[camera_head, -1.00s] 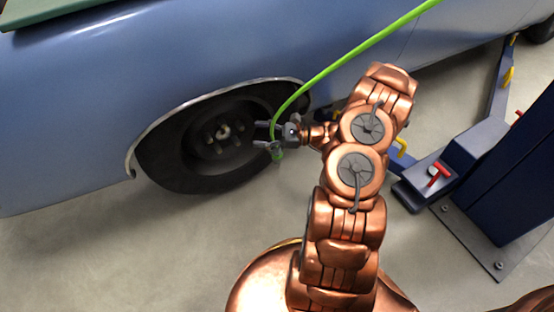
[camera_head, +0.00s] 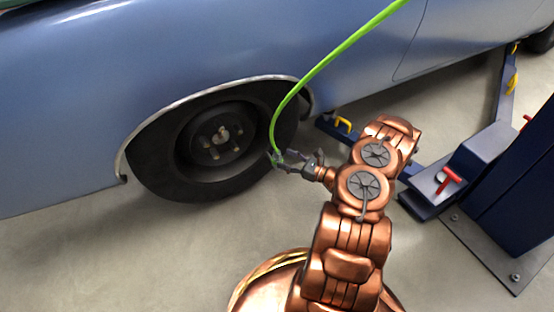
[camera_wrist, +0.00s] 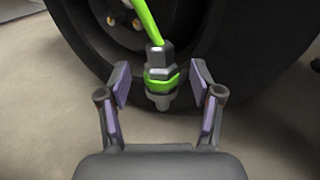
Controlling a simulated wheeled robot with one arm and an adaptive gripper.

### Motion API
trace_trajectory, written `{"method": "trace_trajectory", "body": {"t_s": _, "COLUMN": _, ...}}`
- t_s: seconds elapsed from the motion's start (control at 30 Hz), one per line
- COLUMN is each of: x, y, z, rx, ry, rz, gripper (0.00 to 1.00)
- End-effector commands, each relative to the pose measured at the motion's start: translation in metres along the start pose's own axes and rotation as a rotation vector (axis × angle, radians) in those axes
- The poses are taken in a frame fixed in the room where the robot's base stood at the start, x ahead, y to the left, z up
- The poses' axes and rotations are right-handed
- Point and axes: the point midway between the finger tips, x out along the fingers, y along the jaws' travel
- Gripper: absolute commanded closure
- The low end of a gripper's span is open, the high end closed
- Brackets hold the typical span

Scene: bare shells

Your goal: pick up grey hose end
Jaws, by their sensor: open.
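The grey hose end (camera_wrist: 161,76) is a dark grey fitting with a green band, hanging upright from a bright green hose (camera_wrist: 146,20). In the wrist view it appears between the two fingertips of my gripper (camera_wrist: 161,88), with a gap on each side. My gripper is open, and I see no contact. In the head view, my gripper (camera_head: 285,159) is at the lower end of the hose, in front of the tyre's right edge. The hose end is small there and partly hidden by the fingers.
A blue car (camera_head: 80,100) with a dark wheel (camera_head: 180,168) stands behind the hose. A dark blue lift post (camera_head: 520,180) with a base plate and arms stands at the right. The floor (camera_head: 130,260) at the front left is clear.

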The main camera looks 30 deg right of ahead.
Motion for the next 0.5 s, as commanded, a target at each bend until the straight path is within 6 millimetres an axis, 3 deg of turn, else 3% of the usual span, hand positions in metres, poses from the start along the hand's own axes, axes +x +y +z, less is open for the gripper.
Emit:
{"method": "trace_trajectory", "body": {"t_s": 0.3, "x": 0.037, "y": 0.001, "z": 0.001, "rx": 0.003, "ry": 0.0, "rz": 0.005, "gripper": 0.35}}
{"method": "trace_trajectory", "body": {"t_s": 0.5, "x": 0.046, "y": 0.0, "z": 0.003, "rx": 0.002, "ry": 0.0, "rz": 0.003, "gripper": 0.35}}
